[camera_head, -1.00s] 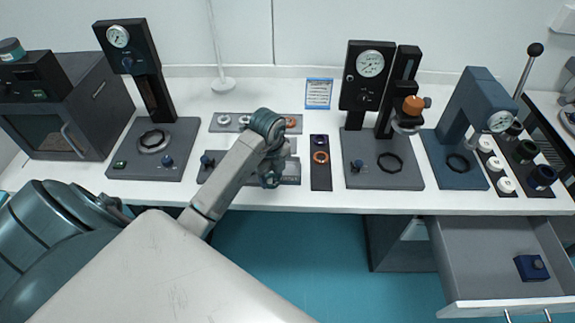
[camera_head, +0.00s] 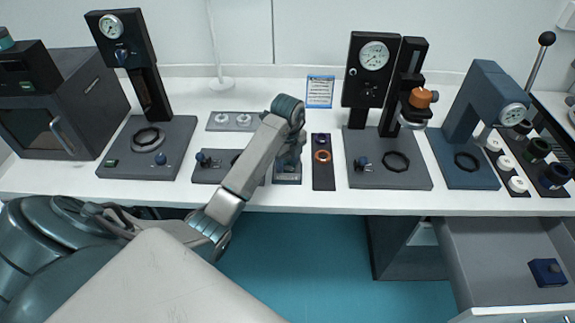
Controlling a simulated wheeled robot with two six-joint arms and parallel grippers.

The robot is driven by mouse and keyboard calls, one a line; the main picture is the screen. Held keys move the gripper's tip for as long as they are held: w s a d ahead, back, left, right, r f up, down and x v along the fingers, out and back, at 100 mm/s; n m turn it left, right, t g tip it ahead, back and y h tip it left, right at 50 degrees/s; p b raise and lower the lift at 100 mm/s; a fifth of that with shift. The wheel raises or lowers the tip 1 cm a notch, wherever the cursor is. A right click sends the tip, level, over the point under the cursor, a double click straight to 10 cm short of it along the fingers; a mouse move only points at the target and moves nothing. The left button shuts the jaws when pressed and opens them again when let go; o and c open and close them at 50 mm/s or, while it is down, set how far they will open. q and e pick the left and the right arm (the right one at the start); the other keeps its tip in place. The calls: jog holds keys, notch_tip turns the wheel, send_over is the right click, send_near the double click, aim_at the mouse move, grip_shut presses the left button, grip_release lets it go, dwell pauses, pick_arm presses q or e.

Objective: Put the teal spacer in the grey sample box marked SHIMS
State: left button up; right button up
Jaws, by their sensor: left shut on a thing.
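My left gripper (camera_head: 288,164) points down over the bench, near the right end of the grey plate with a dark knob. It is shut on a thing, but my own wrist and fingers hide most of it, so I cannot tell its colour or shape. I cannot make out a loose teal spacer. No box with a readable SHIMS marking shows. My right gripper is not in view.
A black strip (camera_head: 323,174) with an orange ring lies right of my gripper. Gauge stands (camera_head: 386,155) and a blue press (camera_head: 470,170) stand farther right. An open grey drawer (camera_head: 490,255) below the bench holds a small blue box (camera_head: 547,272). A dark oven (camera_head: 65,115) stands left.

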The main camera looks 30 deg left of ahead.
aim_at(288, 166)
pick_arm(q)
jog(key=shift+f, duration=0.1)
jog(key=o, duration=0.7)
jog(key=shift+o, duration=0.2)
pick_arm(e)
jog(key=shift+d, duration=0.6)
pick_arm(q)
notch_tip(288, 166, up, 12)
jog(key=p, duration=1.1)
jog(key=shift+r, duration=0.25)
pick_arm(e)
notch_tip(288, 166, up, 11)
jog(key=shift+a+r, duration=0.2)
